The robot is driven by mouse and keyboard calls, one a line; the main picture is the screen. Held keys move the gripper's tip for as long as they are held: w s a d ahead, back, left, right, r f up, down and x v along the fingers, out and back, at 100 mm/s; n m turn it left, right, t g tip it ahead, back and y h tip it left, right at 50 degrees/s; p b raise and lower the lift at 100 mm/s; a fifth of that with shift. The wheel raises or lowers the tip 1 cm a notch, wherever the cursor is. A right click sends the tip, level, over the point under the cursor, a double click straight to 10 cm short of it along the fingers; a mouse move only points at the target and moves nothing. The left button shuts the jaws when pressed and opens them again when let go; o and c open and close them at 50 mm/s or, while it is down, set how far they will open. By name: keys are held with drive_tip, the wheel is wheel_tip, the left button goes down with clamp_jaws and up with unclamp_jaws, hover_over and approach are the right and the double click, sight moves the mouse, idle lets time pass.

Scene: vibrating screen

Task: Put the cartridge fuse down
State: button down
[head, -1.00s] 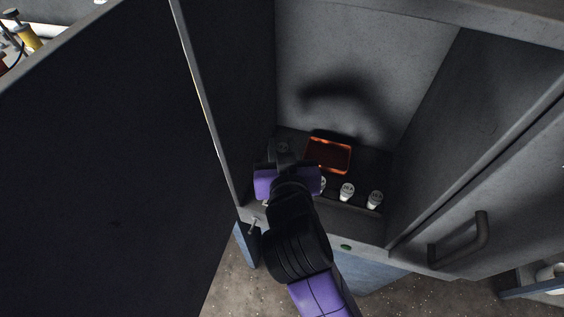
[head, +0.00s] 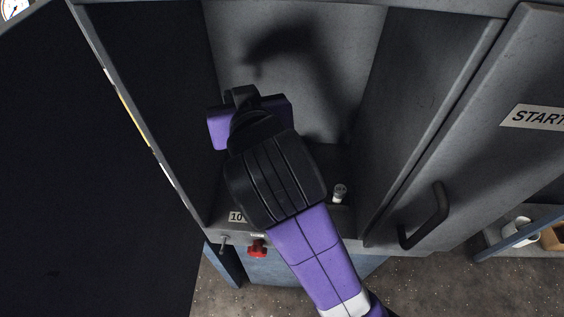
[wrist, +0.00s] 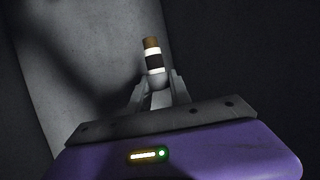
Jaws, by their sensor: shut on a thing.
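The cartridge fuse (wrist: 153,58) shows in the wrist view as a small cylinder with a brownish end cap and white and dark bands. My gripper (wrist: 155,84) is shut on its lower part, and the fuse stands out past the fingertips, tilted slightly. Only the grey cabinet wall is seen behind it. In the head view my purple and black wrist (head: 250,118) is inside the open cabinet. It hides the fingers and the fuse there.
A label reading "10" (head: 237,217) and a red knob (head: 257,248) are at the front edge. The open cabinet door (head: 75,150) stands left; a handled panel (head: 425,215) is right.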

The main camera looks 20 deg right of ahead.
drive_tip(key=w+d+b, duration=0.1)
drive_tip(key=w+d, duration=0.3)
drive_tip(key=d, duration=0.6)
drive_tip(key=f, duration=2)
drive_tip(key=shift+s+a+f, duration=0.15)
drive_tip(key=shift+a+f, duration=0.05)
drive_tip(key=shift+b, duration=0.3)
drive_tip(key=shift+f, duration=0.2)
drive_tip(key=c, duration=1.2)
unclamp_jaws()
